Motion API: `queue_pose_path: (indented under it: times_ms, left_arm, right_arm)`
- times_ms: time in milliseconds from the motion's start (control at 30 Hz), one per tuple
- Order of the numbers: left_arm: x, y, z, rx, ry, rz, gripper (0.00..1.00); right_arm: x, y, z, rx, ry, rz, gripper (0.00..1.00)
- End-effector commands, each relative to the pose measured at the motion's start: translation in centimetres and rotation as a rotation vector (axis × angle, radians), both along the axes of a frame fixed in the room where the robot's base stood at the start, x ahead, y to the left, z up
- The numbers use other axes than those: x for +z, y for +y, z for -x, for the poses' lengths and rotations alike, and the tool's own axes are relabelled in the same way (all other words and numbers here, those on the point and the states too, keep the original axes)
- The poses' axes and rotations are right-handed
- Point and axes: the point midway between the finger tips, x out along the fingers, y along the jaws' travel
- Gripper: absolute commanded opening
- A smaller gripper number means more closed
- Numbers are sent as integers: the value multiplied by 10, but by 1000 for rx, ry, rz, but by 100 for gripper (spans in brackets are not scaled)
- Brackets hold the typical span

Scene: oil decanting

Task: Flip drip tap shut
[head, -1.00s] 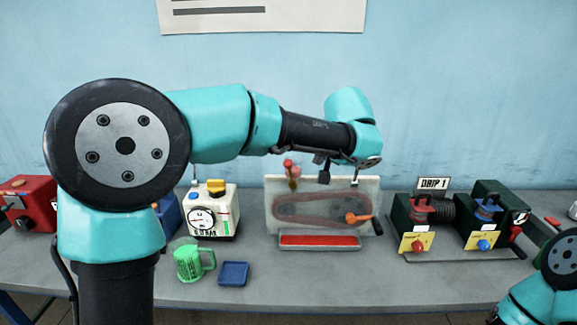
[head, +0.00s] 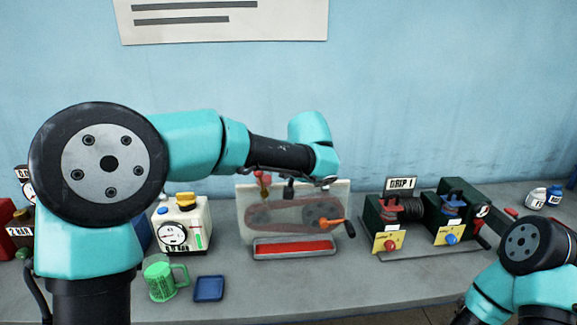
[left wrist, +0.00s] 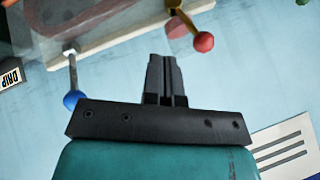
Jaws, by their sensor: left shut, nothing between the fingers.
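A small tap with a brass body and a red ball lever (head: 263,181) stands at the upper left of the upright clear panel (head: 345,210) in the head view. It also shows in the left wrist view, its red ball (left wrist: 203,42) pointing down and to the right. A second lever with a blue ball (left wrist: 72,100) is left of my fingers there. I cannot tell from a label which one is the drip tap. My left gripper (head: 289,190) is shut and empty, above the panel's top edge; its closed fingers (left wrist: 165,60) are beside the red ball, apart from it. My right gripper is not in view.
A "DRIP 1" sign (head: 401,184) and green machines stand right. A green mug (head: 160,279), blue dish (head: 209,289) and gauge box (head: 183,226) are left.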

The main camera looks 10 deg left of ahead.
Motion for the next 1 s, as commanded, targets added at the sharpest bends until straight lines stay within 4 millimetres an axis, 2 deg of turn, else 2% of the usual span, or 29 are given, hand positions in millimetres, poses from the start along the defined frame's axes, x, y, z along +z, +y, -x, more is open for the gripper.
queue_pose_path:
  times_ms: [267,400,533,1000]
  left_arm:
    - [-38,20,-23,3,3,0,0]
    - [-32,41,-26,3,-2,2,0]
    - [-30,52,-29,1,0,0,0]
    - [-28,56,-30,0,0,2,0]
  right_arm:
    - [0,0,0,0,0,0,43]
    - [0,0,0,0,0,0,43]
    - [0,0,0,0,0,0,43]
    - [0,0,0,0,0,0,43]
